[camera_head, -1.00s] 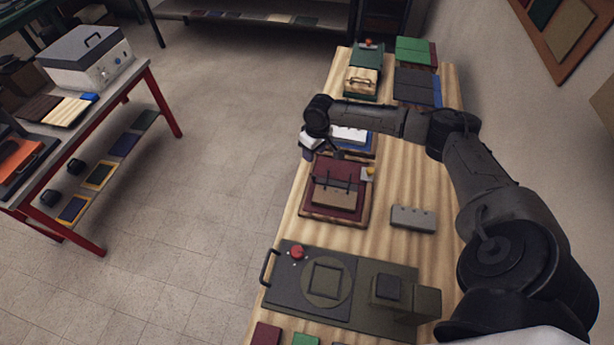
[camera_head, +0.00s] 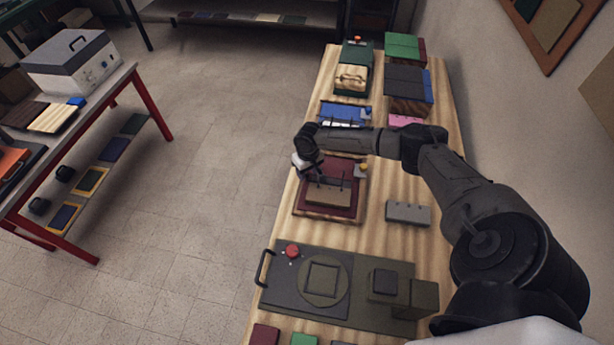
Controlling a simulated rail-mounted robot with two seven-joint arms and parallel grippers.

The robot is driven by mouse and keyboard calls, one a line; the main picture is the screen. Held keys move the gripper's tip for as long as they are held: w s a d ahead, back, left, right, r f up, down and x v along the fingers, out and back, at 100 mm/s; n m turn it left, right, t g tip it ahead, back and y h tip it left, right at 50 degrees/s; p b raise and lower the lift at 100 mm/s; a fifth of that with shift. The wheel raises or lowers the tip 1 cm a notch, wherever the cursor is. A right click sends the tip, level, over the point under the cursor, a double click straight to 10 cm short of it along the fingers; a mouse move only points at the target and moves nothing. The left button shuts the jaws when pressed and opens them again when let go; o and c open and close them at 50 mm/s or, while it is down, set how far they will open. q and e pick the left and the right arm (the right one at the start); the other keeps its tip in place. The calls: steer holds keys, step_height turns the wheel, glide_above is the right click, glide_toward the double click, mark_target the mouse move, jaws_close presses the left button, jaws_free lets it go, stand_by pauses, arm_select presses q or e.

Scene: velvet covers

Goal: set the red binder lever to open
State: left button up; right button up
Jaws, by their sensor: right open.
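The dark red binder (camera_head: 349,199) lies on the wooden bench, with a tan block (camera_head: 328,195) and thin upright prongs on it. A small yellow piece (camera_head: 362,169) sits at its upper right corner; I cannot tell for sure whether this is the lever. My right gripper (camera_head: 308,172) is open at the binder's upper left corner, pointing down. Its fingers are small and dark against the binder, and I cannot tell whether they touch it. My right forearm passes just beyond the binder's far edge. My left gripper is not in view.
A grey block (camera_head: 408,213) lies right of the binder. A dark olive machine (camera_head: 340,290) with a red knob (camera_head: 292,251) stands nearer. A blue item (camera_head: 345,111) lies beyond my forearm. The aisle floor on the left is clear.

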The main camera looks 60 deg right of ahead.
steer(key=shift+f, duration=1.35)
